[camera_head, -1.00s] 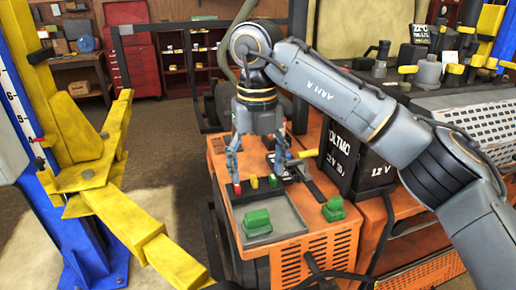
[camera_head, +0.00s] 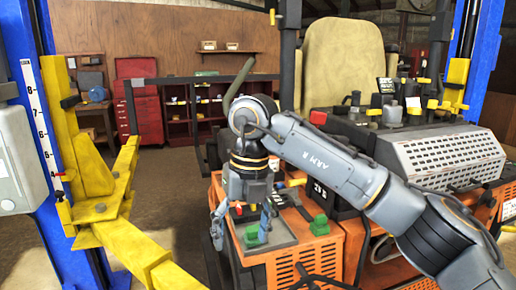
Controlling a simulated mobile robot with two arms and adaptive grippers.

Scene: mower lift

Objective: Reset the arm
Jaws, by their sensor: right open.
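My right arm (camera_head: 330,165) reaches in from the right, and its elbow is bent above the orange mower's deck. My right gripper (camera_head: 241,232) points down over the front of a grey tray (camera_head: 283,236). Its fingers are spread and empty, one at the tray's left side and one near a green block (camera_head: 251,237) in the tray. I cannot tell whether a finger touches the block. A second green block (camera_head: 320,225) sits on the orange deck to the right of the tray. My left gripper is not in view.
A yellow lift arm (camera_head: 135,250) on a blue post (camera_head: 45,150) stands at the left. The mower's seat (camera_head: 343,62) and a perforated grey panel (camera_head: 440,155) lie behind and right. A dark battery is mostly hidden behind my arm. Open floor shows at the left.

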